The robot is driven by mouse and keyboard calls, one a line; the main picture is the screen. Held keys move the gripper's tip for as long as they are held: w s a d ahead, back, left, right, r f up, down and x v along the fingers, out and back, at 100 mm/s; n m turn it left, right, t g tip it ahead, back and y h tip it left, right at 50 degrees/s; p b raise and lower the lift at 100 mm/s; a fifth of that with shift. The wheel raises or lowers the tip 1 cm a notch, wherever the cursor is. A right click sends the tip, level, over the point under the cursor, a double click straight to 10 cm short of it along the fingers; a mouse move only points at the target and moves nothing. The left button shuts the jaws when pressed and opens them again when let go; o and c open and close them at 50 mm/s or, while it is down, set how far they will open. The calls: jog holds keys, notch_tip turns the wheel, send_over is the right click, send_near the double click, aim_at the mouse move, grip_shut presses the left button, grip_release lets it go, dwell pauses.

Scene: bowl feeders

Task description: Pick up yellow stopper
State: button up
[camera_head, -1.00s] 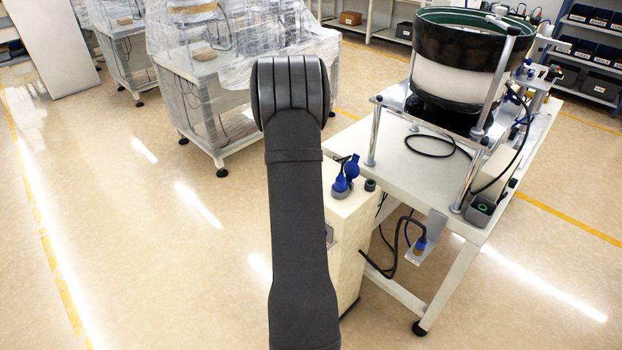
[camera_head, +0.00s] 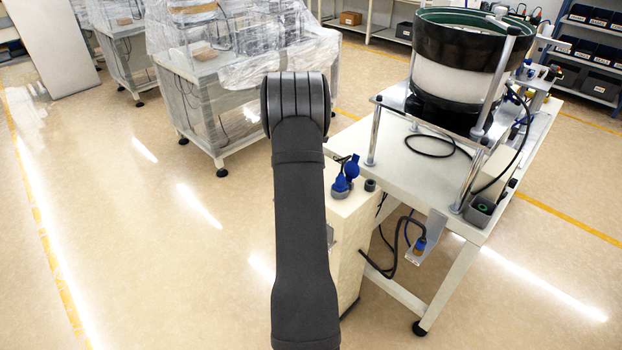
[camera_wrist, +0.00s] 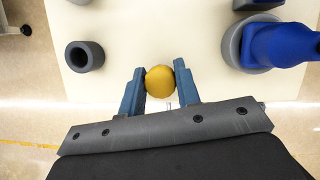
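The yellow stopper (camera_wrist: 160,82) shows in the wrist view as a round yellow top between the two blue fingers of my gripper (camera_wrist: 160,80). The fingers are close together and appear to touch it on both sides. No grey holder shows around the stopper, and its underside is hidden. In the head view my own arm hides both the gripper and the stopper.
The white machine top (camera_wrist: 115,25) carries an empty grey ring (camera_wrist: 84,56) at left and a blue stopper (camera_wrist: 280,44) in a grey holder at right. In the head view a bowl feeder (camera_head: 462,60) stands on a white table (camera_head: 400,165) at right.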

jog(key=c, duration=0.4)
jog(key=shift+r, duration=0.15)
